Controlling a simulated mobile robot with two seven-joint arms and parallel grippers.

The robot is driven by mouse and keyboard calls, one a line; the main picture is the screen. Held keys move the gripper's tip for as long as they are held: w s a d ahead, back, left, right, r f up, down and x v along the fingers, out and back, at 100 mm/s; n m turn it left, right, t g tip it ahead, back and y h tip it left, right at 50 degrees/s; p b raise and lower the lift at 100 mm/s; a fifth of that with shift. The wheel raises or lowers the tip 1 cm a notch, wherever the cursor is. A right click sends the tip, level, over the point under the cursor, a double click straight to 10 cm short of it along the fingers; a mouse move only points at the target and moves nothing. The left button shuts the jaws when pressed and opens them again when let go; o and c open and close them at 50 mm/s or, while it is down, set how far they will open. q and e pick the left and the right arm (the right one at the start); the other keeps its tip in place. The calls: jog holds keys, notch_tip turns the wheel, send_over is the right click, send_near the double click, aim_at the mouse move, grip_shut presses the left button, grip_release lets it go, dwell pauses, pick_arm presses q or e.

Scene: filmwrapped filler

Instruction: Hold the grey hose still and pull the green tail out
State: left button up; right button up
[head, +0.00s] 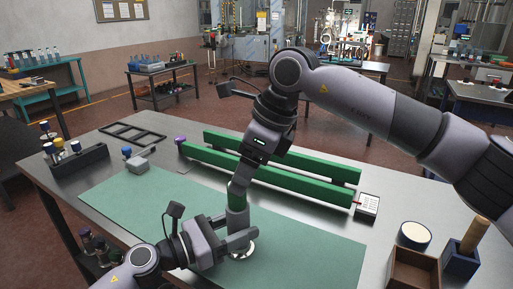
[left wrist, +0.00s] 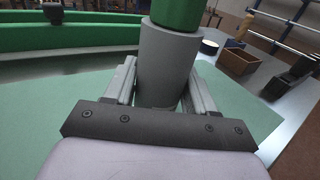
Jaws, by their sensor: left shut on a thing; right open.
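The grey hose (head: 237,217) stands upright on a round white base (head: 242,249) on the green mat. My left gripper (head: 238,240) is shut around the hose's lower part. In the left wrist view the hose (left wrist: 167,62) rises between the two fingers, and the green tail (left wrist: 178,13) emerges from its top, cut off by the frame edge. My right gripper (head: 238,190) points down from above, at the top of the hose around the tail. It is open; its fingers partly hide the tail in the head view.
Two long green rails (head: 290,171) lie behind the hose. A white label card (head: 367,205), a wooden box (head: 414,271) and a blue holder (head: 461,259) stand at right. A black rack (head: 78,161) and grey block (head: 138,165) are at left. The green mat (head: 130,203) has free room.

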aim_at(237, 204)
jog(key=shift+x, duration=2.7)
grip_shut()
